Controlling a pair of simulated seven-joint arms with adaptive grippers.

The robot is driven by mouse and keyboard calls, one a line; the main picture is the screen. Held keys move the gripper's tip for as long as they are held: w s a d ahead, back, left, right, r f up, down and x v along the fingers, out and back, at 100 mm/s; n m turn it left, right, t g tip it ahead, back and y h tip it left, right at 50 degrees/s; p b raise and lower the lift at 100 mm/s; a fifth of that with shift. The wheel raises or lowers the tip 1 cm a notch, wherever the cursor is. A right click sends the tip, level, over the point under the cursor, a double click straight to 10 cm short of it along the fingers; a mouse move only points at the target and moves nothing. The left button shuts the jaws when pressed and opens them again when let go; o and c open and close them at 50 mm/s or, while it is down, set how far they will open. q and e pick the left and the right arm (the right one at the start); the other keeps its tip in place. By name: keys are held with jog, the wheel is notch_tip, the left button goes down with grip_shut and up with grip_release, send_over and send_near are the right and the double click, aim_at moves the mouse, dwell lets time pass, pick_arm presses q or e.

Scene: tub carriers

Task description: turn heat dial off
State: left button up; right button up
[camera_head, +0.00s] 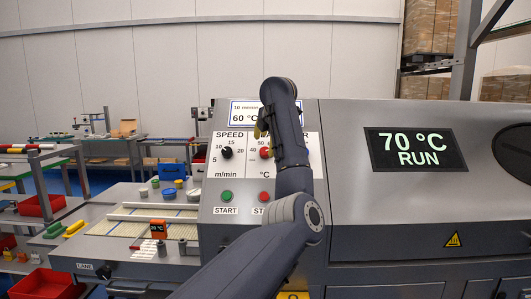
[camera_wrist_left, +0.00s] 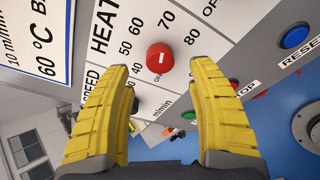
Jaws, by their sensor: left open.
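The red heat dial (camera_head: 265,153) sits on the sloped control panel, partly hidden by my left arm in the head view. In the left wrist view the heat dial (camera_wrist_left: 160,58) shows a short white mark; the numbers 50 to 80 and OFF stand around it. I cannot tell exactly which value it points at. My left gripper (camera_head: 262,129) has yellow fingers and hangs over the panel near the dial. In the left wrist view it is open, a finger on each side of the dial's outline, with nothing held. Contact is not visible. My right gripper is not in view.
The display (camera_head: 415,149) reads 70 °C RUN. A black speed dial (camera_head: 227,152) is left of the heat dial, with a green START button (camera_head: 226,196) below and a red button (camera_head: 264,196) beside it. A card (camera_head: 240,113) reads 60 °C. A blue RESET button (camera_wrist_left: 295,37) is nearby.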

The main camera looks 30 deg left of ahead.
aim_at(265, 150)
pick_arm(q)
jog(key=shift+x, duration=2.8)
grip_shut()
